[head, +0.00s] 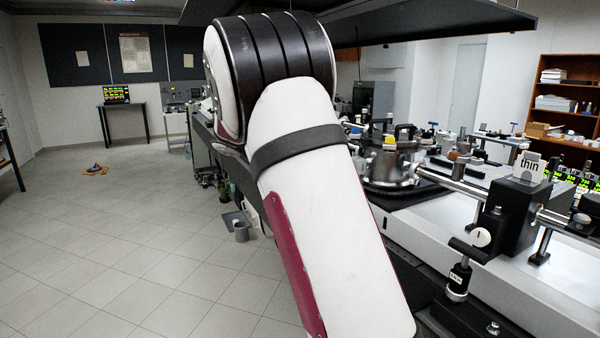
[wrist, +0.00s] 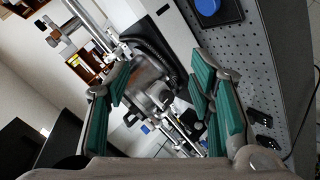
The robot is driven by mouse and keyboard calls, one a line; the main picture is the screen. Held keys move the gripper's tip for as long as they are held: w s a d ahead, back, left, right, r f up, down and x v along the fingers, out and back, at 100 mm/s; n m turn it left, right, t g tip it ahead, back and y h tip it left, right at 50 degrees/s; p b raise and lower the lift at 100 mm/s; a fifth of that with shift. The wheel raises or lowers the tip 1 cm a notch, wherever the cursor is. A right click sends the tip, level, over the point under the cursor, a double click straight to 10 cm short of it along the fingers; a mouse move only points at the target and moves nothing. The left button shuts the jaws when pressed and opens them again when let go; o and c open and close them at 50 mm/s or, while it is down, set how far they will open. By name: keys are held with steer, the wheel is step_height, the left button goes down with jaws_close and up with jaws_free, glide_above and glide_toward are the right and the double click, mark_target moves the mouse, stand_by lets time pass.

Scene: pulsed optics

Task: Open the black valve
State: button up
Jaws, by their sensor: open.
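A black handle (head: 466,248) with a round white tag marked "1" sits on a small upright fitting at the right of the head view; it looks like a valve, but I cannot tell for sure that it is the black valve. Behind it is a black block (head: 509,212) with a white sign reading "thin", on a metal pipe. My gripper (wrist: 162,98) is open in the wrist view, its teal-padded fingers apart with nothing held between them. My gripper does not show in the head view, where my arm fills the middle. I cannot pick out the black valve in the wrist view.
A round steel chamber (head: 392,165) with black handles stands on the bench behind my arm. The tilted wrist view shows a perforated bench top (wrist: 262,45), a blue round knob (wrist: 208,7) and a black ribbed hose (wrist: 153,48). A dark shelf (head: 430,20) hangs above. The left floor is mostly clear.

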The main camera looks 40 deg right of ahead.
steer(key=w+d+f+m+g+h+b, duration=0.1)
steer(key=w+d+f+h, duration=0.15)
steer(key=w, duration=0.35)
steer(key=w+d+f+m+h+b, duration=0.1)
steer(key=w+d+h, duration=0.3)
steer(key=w, duration=0.2)
steer(key=p+x, duration=0.1)
steer(key=x, duration=1.3)
steer(key=shift+s, duration=0.3)
steer(key=shift+a+f, duration=0.1)
steer(key=shift+f, duration=0.05)
steer(key=c, duration=1.2)
